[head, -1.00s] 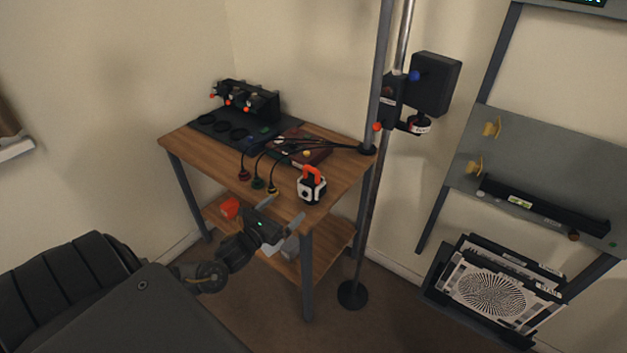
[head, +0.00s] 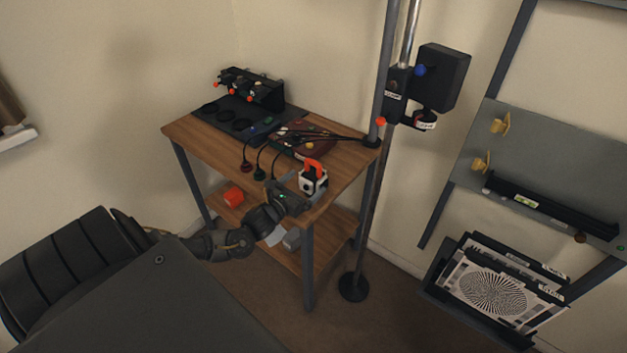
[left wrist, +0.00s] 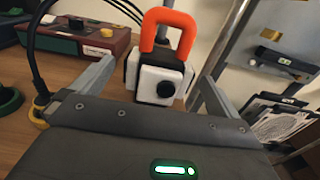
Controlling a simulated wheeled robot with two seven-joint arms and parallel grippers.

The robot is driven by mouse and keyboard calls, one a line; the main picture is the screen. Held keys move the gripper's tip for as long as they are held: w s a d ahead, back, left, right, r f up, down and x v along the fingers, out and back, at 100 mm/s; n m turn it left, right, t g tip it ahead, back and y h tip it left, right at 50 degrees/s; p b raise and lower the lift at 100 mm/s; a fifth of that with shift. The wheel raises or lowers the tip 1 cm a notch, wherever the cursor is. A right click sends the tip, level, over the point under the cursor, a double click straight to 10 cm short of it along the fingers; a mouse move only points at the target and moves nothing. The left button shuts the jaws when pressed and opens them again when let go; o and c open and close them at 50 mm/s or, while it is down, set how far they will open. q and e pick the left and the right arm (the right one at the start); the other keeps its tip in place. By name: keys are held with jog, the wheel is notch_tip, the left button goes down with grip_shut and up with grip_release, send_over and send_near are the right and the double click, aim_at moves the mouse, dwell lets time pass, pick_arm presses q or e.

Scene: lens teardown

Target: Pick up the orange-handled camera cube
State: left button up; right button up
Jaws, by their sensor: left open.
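The camera cube (head: 313,184) is black and white with an orange handle on top. It stands upright on the wooden table's front right corner. My left gripper (head: 301,187) is right beside it in the head view, coming from the left front. In the left wrist view the cube (left wrist: 158,82) is ahead, between the two open grey fingers (left wrist: 150,85), with a lens on its facing side and the orange handle (left wrist: 168,25) above. I cannot tell whether either finger touches it. My right gripper is not in view.
The wooden table (head: 197,143) also holds a dark red box (head: 318,146), cables with coloured knobs (head: 259,173) and a black mat with a rack (head: 250,88). A metal pole stand (head: 372,215) stands close at the table's right. An orange block (head: 234,194) is on the lower shelf.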

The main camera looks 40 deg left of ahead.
aim_at(307, 180)
pick_arm(q)
jog(key=w, duration=0.3)
jog(key=w+p, duration=0.1)
jog(key=w, duration=0.1)
jog(key=shift+r, duration=0.25)
jog(key=shift+s, duration=0.1)
jog(key=c, duration=1.4)
